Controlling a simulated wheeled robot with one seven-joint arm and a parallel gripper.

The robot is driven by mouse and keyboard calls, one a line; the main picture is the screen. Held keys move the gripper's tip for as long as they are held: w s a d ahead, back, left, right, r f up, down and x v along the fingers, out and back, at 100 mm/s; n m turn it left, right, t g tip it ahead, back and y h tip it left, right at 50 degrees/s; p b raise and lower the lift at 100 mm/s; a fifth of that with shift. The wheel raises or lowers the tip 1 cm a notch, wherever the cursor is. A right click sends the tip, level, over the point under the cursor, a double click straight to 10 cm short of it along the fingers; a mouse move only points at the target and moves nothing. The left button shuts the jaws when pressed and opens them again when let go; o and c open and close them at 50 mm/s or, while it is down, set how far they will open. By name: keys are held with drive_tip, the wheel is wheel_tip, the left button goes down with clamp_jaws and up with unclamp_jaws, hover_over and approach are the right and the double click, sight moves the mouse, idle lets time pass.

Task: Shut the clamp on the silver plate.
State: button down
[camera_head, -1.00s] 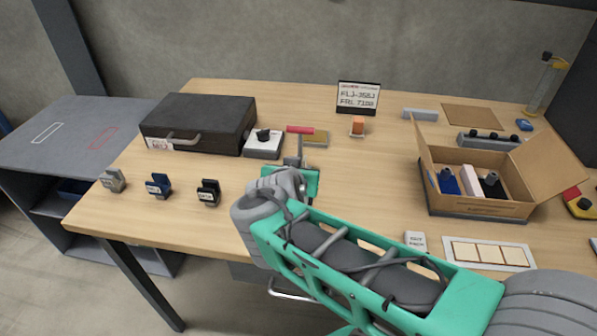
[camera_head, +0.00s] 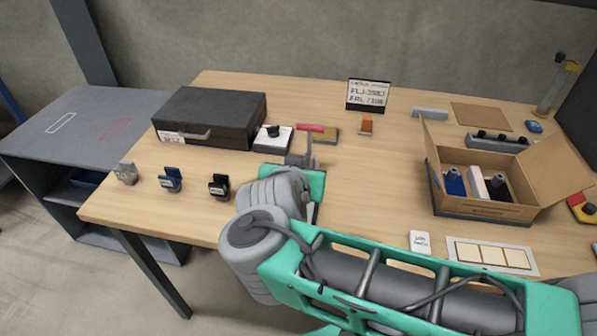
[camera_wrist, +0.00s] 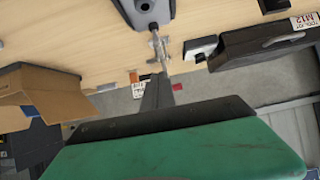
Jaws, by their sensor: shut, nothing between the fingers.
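In the wrist view, which is upside down, the clamp's metal linkage (camera_wrist: 159,48) lies just beyond my fingertips, and a bit of red shows beside the fingers. A grey plate (camera_head: 318,213) shows partly behind my wrist; a grey piece with a dark round part is cut off at the top of the wrist view. My gripper (camera_wrist: 158,80) is shut and empty, close to the clamp. Whether it touches the lever I cannot tell. My wrist hides the clamp's lower part in the head view.
A black case (camera_head: 210,117) and a white box with a black knob (camera_head: 273,138) stand left of the clamp. Several small clips stand at the left edge. An open carton (camera_head: 480,208) stands right; table between is mostly clear.

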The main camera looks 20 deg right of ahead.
drive_tip(key=shift+f+v, duration=0.25)
drive_tip(key=shift+v, duration=1.1)
drive_tip(key=shift+s+a, duration=0.1)
drive_tip(key=shift+s, duration=0.05)
